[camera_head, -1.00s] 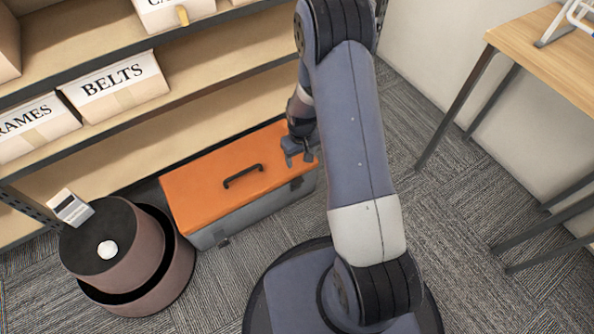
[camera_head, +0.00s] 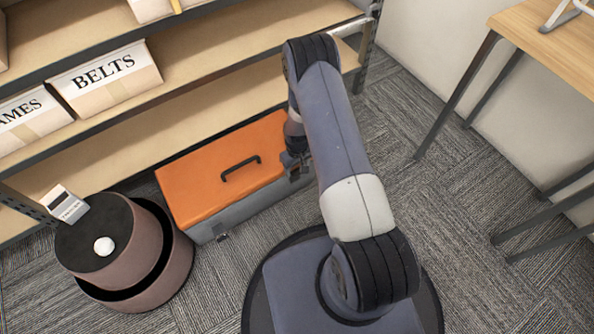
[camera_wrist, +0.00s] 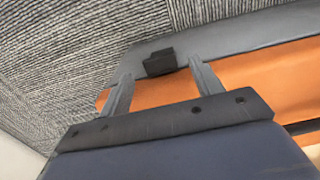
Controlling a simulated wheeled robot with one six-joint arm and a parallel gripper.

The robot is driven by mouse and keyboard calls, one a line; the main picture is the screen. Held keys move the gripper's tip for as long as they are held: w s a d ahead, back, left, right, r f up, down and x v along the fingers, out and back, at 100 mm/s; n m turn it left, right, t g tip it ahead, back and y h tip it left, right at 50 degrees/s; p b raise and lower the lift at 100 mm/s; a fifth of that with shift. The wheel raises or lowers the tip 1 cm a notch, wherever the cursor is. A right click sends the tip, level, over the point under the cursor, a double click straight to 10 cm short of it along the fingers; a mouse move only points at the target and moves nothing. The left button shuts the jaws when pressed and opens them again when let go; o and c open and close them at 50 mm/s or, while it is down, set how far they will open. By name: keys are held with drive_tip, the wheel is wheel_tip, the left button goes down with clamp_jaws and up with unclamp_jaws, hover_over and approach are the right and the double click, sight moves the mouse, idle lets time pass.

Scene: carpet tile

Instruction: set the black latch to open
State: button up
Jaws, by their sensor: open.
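A toolbox with an orange lid (camera_head: 205,178) and a grey body (camera_head: 245,208) sits on the carpet by the shelf. In the wrist view, a black latch (camera_wrist: 159,62) is on its grey front near the lid edge. My gripper (camera_wrist: 162,74) is open and empty. Its two fingers stand on either side of the latch in that view; I cannot tell whether they touch it. In the head view, my gripper (camera_head: 298,170) is at the box's front right and hides that latch. Another dark latch (camera_head: 220,233) shows at the front left.
A wooden table (camera_head: 560,50) is at the right. Carpet (camera_head: 450,215) between the toolbox and table is free.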

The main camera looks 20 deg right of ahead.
drive_tip(key=shift+f, duration=1.05)
clamp_jaws()
